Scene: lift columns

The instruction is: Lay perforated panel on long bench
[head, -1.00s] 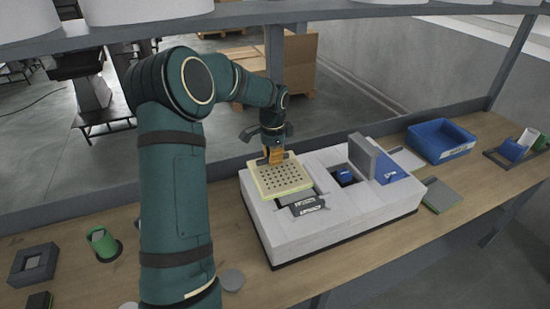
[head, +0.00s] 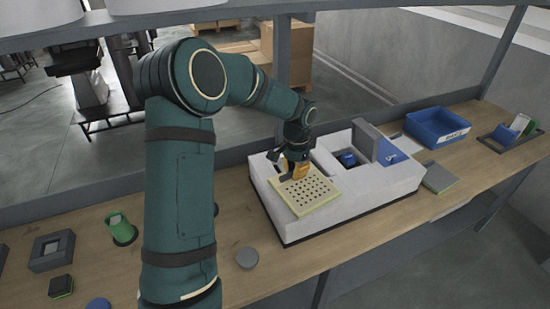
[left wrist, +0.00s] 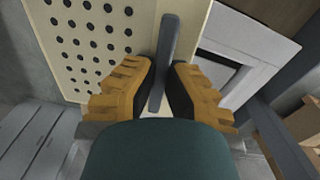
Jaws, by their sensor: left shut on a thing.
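The perforated panel (head: 313,193) is a flat cream plate with rows of dark holes and yellowish edges. My left gripper (head: 292,172) is shut on a grey bar at the panel's edge. In the left wrist view, the yellow-orange fingers (left wrist: 160,88) stand either side of this bar, with the panel (left wrist: 95,40) beyond to the left. The panel is over the front left part of a white machine housing; I cannot tell if it touches it. The long wooden bench (head: 248,225) runs across the view under the housing. My right gripper is not in view.
The white housing (head: 385,205) fills the bench's middle, with a raised grey flap and blue parts. To its right are a grey-green pad (head: 440,179) and a blue bin (head: 437,130). A green cup (head: 120,228) and a grey disc (head: 246,259) stand left. A shelf post rises behind.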

